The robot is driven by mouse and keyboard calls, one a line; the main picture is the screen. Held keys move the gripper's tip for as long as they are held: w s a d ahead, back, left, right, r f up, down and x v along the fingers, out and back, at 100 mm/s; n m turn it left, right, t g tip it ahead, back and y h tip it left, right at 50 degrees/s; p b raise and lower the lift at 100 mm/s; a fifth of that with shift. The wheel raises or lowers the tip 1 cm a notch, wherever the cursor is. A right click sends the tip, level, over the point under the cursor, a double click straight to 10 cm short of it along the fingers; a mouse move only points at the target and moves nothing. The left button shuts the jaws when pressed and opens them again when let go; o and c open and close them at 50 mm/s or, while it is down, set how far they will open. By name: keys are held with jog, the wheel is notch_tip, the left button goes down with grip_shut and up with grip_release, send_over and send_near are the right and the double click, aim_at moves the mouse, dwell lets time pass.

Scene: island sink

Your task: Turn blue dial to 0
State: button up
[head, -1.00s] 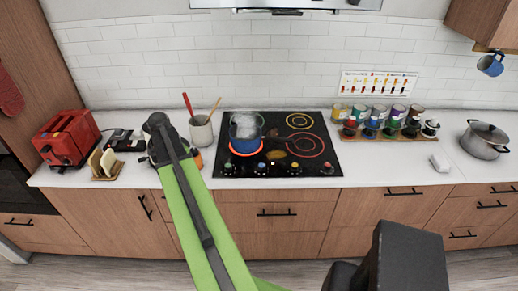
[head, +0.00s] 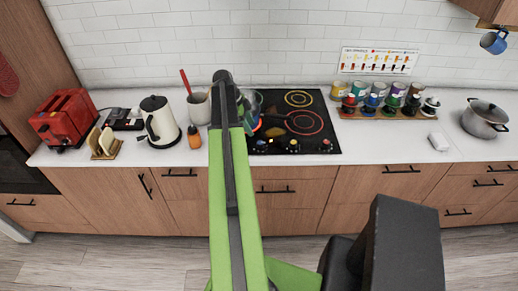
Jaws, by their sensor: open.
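The black cooktop (head: 310,98) sits in the white counter, with a row of small knobs along its front edge. Knobs show at the front middle (head: 293,146) and front right (head: 325,145), and another just right of my arm (head: 262,146). My gripper (head: 223,77) is at the dark end of my green arm, in front of the cooktop's left side in the picture. Its fingers are not distinct, and it holds nothing visible.
A pot (head: 257,102) on the left burner is mostly hidden behind my arm. A utensil crock (head: 198,108), orange bottle (head: 194,138), kettle (head: 160,122) and red toaster (head: 65,118) stand left. Jars on a wooden rack (head: 385,113) and a steel pot (head: 486,117) stand right.

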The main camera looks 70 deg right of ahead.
aim_at(260, 143)
jog(key=b+x, duration=0.7)
jog(key=x, duration=0.3)
jog(key=shift+w+b, duration=0.2)
jog(key=shift+b, duration=0.15)
jog(key=shift+s+d+f+b, duration=0.1)
jog(key=shift+s+f+b, duration=0.15)
jog(key=shift+f+b, duration=0.1)
jog(key=shift+r, duration=0.1)
grip_shut()
